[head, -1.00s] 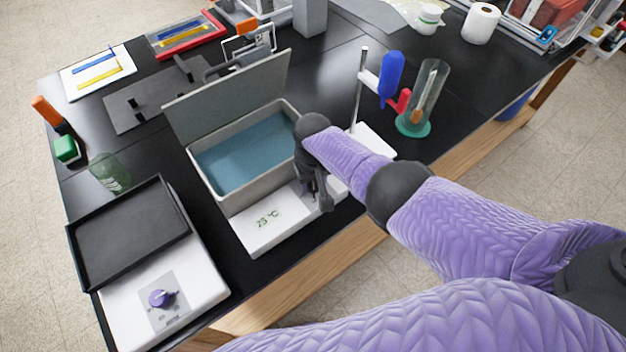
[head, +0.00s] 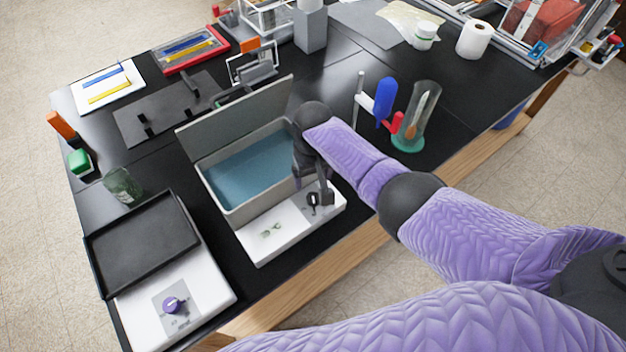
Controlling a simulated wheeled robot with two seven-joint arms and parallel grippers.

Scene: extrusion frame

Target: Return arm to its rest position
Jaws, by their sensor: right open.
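My right arm, in a purple padded sleeve (head: 465,235), reaches in from the lower right of the head view. Its gripper (head: 318,200) points down over the right front of the water bath, above the white control panel (head: 275,238). The gripper is open, and I see nothing held in it. A small dark knob (head: 311,199) shows at the fingers; I cannot tell whether they touch it. The water bath (head: 225,210) holds blue water and its grey lid (head: 237,118) stands raised at the back. My left gripper is not in view.
A hot plate with a black tray (head: 143,245) stands at the left. A clear cylinder on a green base (head: 408,147) and a stand with a blue clamp (head: 385,98) are behind my right arm. A glass beaker (head: 122,186) stands left. Black table is free at the upper middle.

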